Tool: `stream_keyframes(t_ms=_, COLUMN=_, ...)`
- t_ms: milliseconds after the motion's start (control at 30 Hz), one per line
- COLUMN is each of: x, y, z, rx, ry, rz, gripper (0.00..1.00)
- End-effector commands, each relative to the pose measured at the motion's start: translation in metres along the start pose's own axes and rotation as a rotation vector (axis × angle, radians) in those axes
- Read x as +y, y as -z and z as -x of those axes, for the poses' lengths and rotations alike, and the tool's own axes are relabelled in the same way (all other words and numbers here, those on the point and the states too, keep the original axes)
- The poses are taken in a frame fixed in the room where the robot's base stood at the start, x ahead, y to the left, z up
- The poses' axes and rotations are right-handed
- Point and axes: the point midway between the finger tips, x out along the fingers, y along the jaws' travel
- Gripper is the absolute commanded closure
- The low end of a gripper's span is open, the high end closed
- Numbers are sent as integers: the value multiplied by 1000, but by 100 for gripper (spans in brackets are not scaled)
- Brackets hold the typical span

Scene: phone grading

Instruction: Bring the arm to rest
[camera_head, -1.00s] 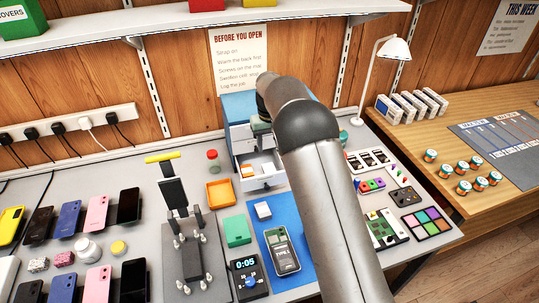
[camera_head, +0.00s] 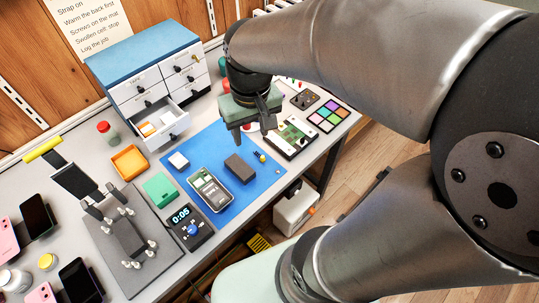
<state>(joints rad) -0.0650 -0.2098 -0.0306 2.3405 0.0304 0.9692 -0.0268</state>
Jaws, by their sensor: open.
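My gripper (camera_head: 252,130) hangs from my bent arm over the back right part of the blue mat (camera_head: 203,141), above the bench. Its jaws are apart and I see nothing between them. An opened phone (camera_head: 209,189) lies on the mat, in front and to the left of my gripper. A dark grey block (camera_head: 239,168) lies on the mat beside the phone, nearer my gripper. My arm covers the right part of the view.
A drawer cabinet (camera_head: 139,60) stands behind, with one drawer (camera_head: 161,126) pulled out. An orange tray (camera_head: 130,162), a green block (camera_head: 160,188), a timer (camera_head: 187,227) and a phone stand (camera_head: 125,237) sit left of the mat. A colour palette (camera_head: 328,115) lies to the right.

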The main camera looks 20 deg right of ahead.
Motion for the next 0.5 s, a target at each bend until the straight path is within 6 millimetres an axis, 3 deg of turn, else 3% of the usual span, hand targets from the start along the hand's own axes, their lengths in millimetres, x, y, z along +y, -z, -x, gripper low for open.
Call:
stream_keyframes(t_ms=33, x=4, y=-25, z=-4, rx=6, ry=-8, rz=-13, gripper=54)
stream_keyframes(t_ms=100, x=7, y=-49, z=-11, rx=8, ry=-18, rz=-24, gripper=54)
stream_keyframes(t_ms=200, x=10, y=-69, z=-19, rx=10, ry=-28, rz=-32, gripper=54)
stream_keyframes(t_ms=500, x=11, y=-76, z=-21, rx=8, ry=-32, rz=-35, gripper=54)
